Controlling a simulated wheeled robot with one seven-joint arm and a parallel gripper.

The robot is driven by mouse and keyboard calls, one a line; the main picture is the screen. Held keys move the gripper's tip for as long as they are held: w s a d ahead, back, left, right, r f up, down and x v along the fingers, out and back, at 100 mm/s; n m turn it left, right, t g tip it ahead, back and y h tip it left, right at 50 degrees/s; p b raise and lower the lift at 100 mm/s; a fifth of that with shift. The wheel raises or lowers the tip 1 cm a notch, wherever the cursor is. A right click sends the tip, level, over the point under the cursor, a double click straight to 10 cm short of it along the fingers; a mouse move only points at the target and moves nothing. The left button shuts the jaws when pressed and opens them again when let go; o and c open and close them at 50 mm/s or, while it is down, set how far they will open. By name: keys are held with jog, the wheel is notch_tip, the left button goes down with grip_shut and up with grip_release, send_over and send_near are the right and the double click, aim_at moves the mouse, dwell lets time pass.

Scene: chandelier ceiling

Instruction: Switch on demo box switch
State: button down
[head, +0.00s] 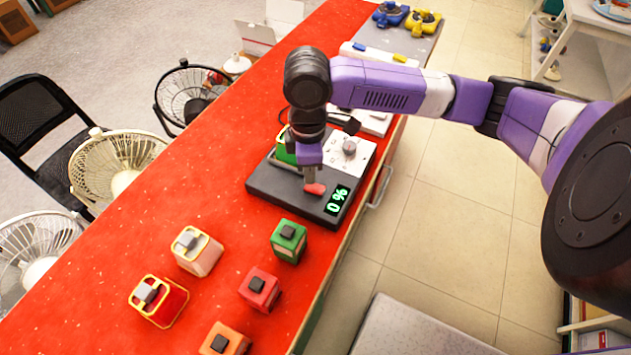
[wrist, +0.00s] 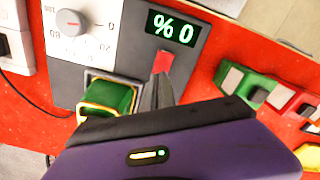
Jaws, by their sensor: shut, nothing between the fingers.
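The demo box (head: 290,190) is a dark flat panel on the red counter. It carries a green display (head: 338,199) reading 0 %, a white plate with a grey knob (head: 349,147), a green block in a yellow frame and a small red switch (head: 315,188). My gripper (head: 310,176) points down at the red switch, shut and empty, with its tips at or very near it. In the wrist view, the red switch (wrist: 163,62) shows just beyond the dark fingertips (wrist: 159,82); I cannot tell whether they touch. The green block (wrist: 107,96) is beside the fingers.
Several coloured button boxes, including a green one (head: 289,240) and a red one (head: 259,289), stand on the red counter (head: 225,225) nearer the camera. A metal handle (head: 381,187) juts from the counter's right side. Fans and a black chair are beyond its left edge.

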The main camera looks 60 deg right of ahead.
aim_at(310, 186)
notch_tip(310, 186, up, 5)
jog(key=p, duration=0.3)
jog(key=shift+f+p, duration=0.1)
jog(key=shift+p, duration=0.2)
dwell(0.4)
